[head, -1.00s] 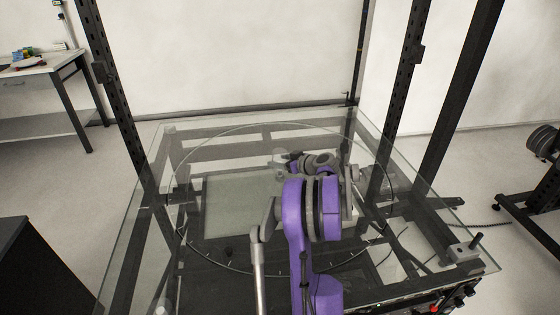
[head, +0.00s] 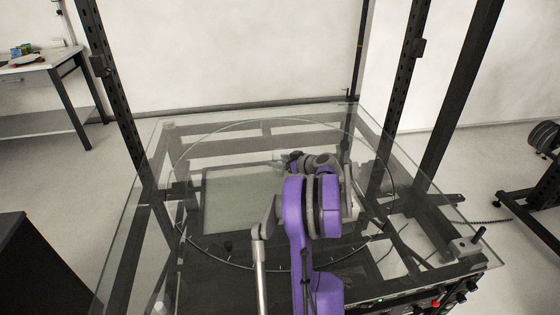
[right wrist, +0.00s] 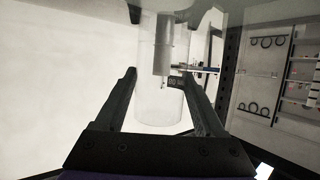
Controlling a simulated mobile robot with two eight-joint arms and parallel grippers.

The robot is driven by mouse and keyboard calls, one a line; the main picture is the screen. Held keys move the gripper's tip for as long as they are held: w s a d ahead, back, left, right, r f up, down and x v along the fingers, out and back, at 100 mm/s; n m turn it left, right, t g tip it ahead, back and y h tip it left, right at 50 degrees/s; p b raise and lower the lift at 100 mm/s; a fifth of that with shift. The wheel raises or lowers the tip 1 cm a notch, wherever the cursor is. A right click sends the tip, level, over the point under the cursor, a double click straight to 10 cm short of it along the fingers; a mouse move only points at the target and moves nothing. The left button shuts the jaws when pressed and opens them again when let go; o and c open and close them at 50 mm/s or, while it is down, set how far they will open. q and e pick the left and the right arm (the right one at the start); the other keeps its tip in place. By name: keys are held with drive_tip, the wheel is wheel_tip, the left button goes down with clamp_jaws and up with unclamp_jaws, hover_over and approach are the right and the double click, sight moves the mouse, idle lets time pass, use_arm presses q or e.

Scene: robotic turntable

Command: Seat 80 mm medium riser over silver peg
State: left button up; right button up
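The riser is a clear tube (right wrist: 150,112) with a dark label reading 80, seen between the two dark fingers of my right gripper (right wrist: 160,78) in the right wrist view. The fingers press along both sides of it. A silver-grey peg-like cylinder (right wrist: 164,42) shows through the upper part of the tube; whether it is inside or behind the tube I cannot tell. In the head view my right gripper (head: 293,160) is small and partly hidden by my purple arm, over the glass turntable. A pale clear shape beside it is too small to make out. My left gripper is out of view.
The glass top (head: 140,225) with its large ring lies over a dark frame. Black uprights (head: 112,90) stand around it. A small block with a dark knob (head: 466,248) sits at the right front corner. The left side of the glass is clear.

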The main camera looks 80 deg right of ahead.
drive_tip(key=o, duration=0.4)
drive_tip(key=v, duration=1.1)
drive_tip(key=shift+w, duration=0.1)
